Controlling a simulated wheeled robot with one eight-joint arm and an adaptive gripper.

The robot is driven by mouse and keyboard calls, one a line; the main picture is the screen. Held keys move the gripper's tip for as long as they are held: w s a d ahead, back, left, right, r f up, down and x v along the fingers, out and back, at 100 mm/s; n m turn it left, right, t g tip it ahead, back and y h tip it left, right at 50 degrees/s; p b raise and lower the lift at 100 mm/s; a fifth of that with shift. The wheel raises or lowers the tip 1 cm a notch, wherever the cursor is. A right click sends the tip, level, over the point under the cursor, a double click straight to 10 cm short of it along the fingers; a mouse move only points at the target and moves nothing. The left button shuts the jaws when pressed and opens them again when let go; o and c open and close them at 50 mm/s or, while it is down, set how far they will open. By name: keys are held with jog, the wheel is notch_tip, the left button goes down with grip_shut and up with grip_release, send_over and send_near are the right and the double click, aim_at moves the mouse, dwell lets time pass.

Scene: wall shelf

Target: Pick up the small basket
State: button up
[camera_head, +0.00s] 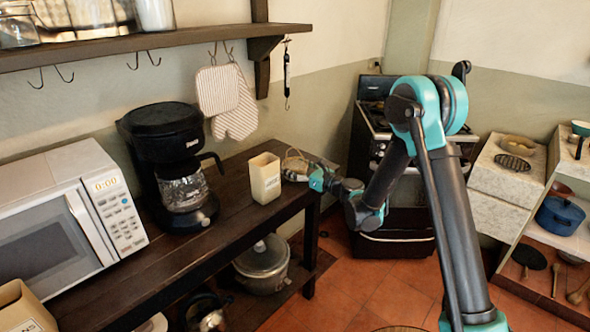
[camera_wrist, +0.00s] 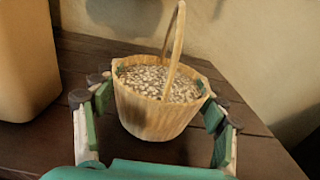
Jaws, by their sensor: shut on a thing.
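The small basket (camera_wrist: 160,115) is a light wooden, woven-looking basket with a tall arched handle, filled with small pale pieces. It appears upright at the dark wooden counter. It also shows small in the head view (camera_head: 294,164), at the counter's far right end, partly behind my gripper. My gripper (camera_wrist: 157,98) is shut on the basket, with one finger against each side of its upper body. In the head view my gripper (camera_head: 308,172) reaches it from the right. I cannot tell whether the basket's base touches the counter.
A cream canister (camera_head: 265,178) stands close left of the basket. A coffee maker (camera_head: 172,165) and a microwave (camera_head: 70,222) stand farther left on the counter (camera_head: 160,264). A wall shelf (camera_head: 150,47) with hooks hangs above; oven mitts (camera_head: 234,110) hang from it. A stove (camera_head: 400,215) stands behind my arm.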

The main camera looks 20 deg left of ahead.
notch_tip(320, 180, up, 20)
dwell(0.5)
dwell(0.4)
